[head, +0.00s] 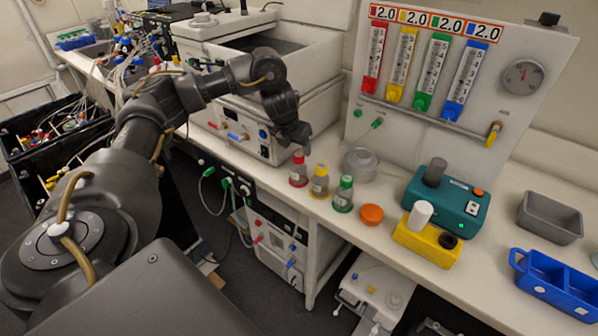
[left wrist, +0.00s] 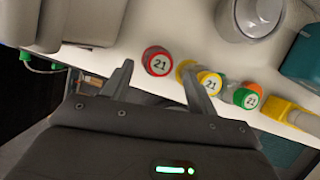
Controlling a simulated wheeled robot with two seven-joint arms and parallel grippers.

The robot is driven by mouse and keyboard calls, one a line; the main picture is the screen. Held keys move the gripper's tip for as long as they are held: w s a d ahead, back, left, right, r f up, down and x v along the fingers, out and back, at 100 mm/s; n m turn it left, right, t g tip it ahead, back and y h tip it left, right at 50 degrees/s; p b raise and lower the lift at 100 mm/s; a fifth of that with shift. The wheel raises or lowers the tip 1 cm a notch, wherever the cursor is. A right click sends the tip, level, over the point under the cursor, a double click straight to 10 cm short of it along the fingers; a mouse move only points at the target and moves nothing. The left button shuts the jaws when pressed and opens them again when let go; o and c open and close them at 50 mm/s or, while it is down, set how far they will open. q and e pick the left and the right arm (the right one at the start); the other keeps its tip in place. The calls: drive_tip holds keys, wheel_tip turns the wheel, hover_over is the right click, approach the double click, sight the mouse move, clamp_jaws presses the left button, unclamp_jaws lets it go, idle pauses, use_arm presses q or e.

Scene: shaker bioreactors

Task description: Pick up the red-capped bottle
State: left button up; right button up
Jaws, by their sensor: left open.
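The red-capped bottle (head: 298,172) stands upright near the front edge of the white bench, leftmost of three small bottles. Its red cap, marked 21, shows in the left wrist view (left wrist: 158,61). My left gripper (head: 297,138) is over the bench, just above and behind the red-capped bottle in the head view. In the left wrist view its two fingers are spread, with the red cap showing between and just beyond their tips. The gripper is open and empty. My right gripper is not in view.
A yellow-capped bottle (head: 320,183) and a green-capped bottle (head: 343,195) stand close to the right. An orange lid (head: 372,214), a round metal dish (head: 360,163) and a teal device (head: 446,204) lie further right. A white machine (head: 262,105) stands behind the arm.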

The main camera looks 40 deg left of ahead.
sight(298, 155)
use_arm(q)
drive_tip(key=shift+d+f, duration=0.1)
drive_tip(key=shift+d, duration=0.05)
drive_tip(key=b+x, duration=0.1)
drive_tip(key=x, duration=0.4)
drive_tip(key=shift+s, duration=0.1)
clamp_jaws()
